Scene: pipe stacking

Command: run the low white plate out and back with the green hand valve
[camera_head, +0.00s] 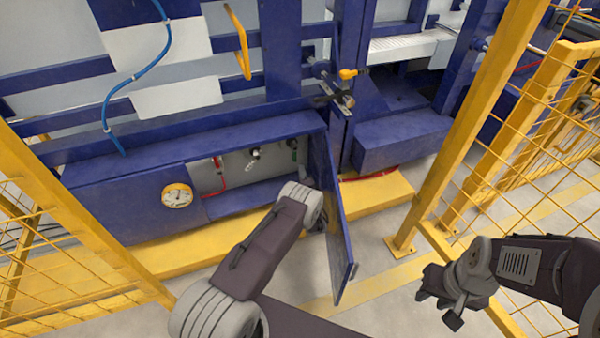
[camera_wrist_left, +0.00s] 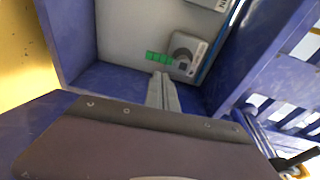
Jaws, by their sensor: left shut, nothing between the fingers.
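The green hand valve (camera_head: 293,144) is at the right of the open recess in the blue machine's lower front. Its green handle (camera_wrist_left: 158,57) shows in the left wrist view, beside a grey round-faced fitting. My left gripper (camera_wrist_left: 161,76) is shut and empty, its tips just short of the green handle in that view; I cannot tell whether they touch. In the head view my left arm hides most of that gripper. The low white plate (camera_head: 178,97) is at the upper left, below another white plate (camera_head: 158,48). My right gripper (camera_head: 438,302) is open and empty at the lower right.
The recess's blue door (camera_head: 336,225) stands open, just right of my left arm. A red valve (camera_head: 218,170) and a dark-and-grey valve (camera_head: 254,154) share the recess. A gauge (camera_head: 177,196) is left of it. Yellow fencing (camera_head: 468,125) stands near my right arm.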

